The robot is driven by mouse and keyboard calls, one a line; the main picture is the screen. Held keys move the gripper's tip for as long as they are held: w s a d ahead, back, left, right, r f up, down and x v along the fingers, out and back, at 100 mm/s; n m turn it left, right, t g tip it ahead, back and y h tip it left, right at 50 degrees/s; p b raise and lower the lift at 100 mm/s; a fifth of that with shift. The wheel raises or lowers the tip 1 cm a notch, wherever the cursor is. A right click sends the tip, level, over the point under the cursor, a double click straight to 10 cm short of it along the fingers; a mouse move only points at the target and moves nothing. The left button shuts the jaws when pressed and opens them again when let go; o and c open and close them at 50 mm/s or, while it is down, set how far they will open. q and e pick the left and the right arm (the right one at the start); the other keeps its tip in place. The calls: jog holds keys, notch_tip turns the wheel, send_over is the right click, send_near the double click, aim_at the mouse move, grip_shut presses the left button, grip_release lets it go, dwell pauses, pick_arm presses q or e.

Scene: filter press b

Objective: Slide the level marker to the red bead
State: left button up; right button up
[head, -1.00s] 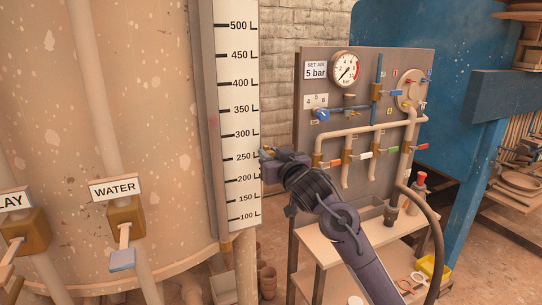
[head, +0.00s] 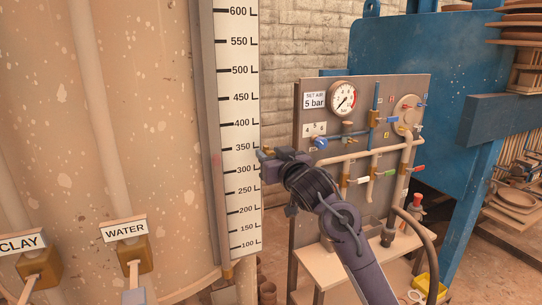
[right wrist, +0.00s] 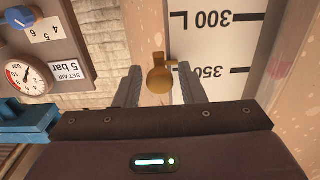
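The level marker (right wrist: 159,80) is a small brass piece at the edge of the white scale board (right wrist: 215,55). It sits between the two fingertips of my right gripper (right wrist: 158,70). In the head view the gripper (head: 264,153) is at the scale's right edge, near the 350 L mark, and hides most of the marker. The red bead (head: 216,160) is a faint spot in the upright strip left of the scale. It also shows in the right wrist view (right wrist: 280,78). Bead and marker are at nearly the same height; the exact offset is unclear.
A gauge panel (head: 390,95) with pipes and valves stands right of my arm, above a small table (head: 315,268). The speckled tank (head: 150,60) fills the left, with CLAY and WATER valves. A brick wall is behind.

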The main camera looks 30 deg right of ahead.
jog(key=shift+o, duration=0.3)
jog(key=shift+s+f, duration=0.1)
jog(key=s+b, duration=0.2)
jog(key=s, duration=0.5)
jog(key=shift+s+a, duration=0.2)
jog(key=shift+s, duration=0.1)
